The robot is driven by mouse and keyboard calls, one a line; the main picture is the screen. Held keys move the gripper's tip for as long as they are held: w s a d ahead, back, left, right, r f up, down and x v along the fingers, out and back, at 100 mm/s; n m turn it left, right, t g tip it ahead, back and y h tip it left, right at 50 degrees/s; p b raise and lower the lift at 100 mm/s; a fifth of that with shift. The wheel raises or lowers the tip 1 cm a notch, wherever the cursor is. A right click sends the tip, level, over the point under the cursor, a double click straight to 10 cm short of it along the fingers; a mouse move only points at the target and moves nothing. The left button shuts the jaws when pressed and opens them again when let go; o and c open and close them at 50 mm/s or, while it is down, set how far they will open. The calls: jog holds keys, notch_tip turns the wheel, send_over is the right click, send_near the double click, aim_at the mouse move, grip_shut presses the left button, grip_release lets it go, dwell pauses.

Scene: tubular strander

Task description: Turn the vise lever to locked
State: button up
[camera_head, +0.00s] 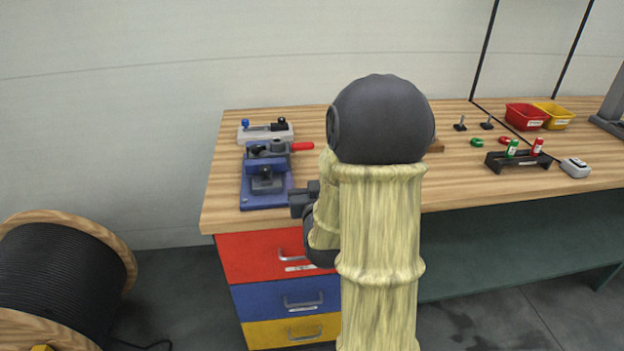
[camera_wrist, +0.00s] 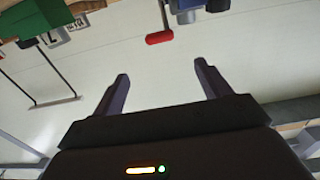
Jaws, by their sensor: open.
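The blue vise (camera_head: 250,193) stands at the left end of the wooden workbench. Its lever has a red grip (camera_head: 302,146) pointing right in the head view. The red grip (camera_wrist: 159,38) also shows in the wrist view, beyond the fingertips and roughly between them. My gripper (camera_wrist: 162,70) is open, with nothing between its fingers. In the head view my gripper (camera_head: 299,200) is just right of the vise's front part, apart from the red grip. My own arm hides part of the bench right of the vise.
A grey fixture with a blue knob (camera_head: 264,133) stands behind the vise. To the right are a dark rack (camera_head: 520,161) with green and red cylinders, a red bin (camera_head: 526,117) and a yellow bin (camera_head: 553,116). Coloured drawers (camera_head: 262,258) sit below. A cable spool (camera_head: 60,270) stands left.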

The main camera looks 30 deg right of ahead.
jog(key=shift+a+f, duration=0.1)
jog(key=shift+a, duration=0.05)
jog(key=c, duration=0.6)
jog(key=a+f+g+y, duration=0.1)
jog(key=a+f+n+g+y, duration=0.1)
jog(key=a, duration=0.1)
jog(key=shift+w+a+f, duration=0.15)
jog(key=shift+a+f, duration=0.05)
jog(key=shift+f, duration=0.15)
grip_shut()
jog(key=s+a+f+n+g+y, duration=0.1)
jog(key=s+a+f+g+y, duration=0.1)
jog(key=s+a+f+g, duration=0.2)
jog(key=s+a+f+n+g+y, duration=0.2)
jog(key=s+a+g, duration=0.6)
jog(key=s, duration=0.4)
jog(key=shift+s+a+f, duration=0.4)
jog(key=shift+f, duration=0.5)
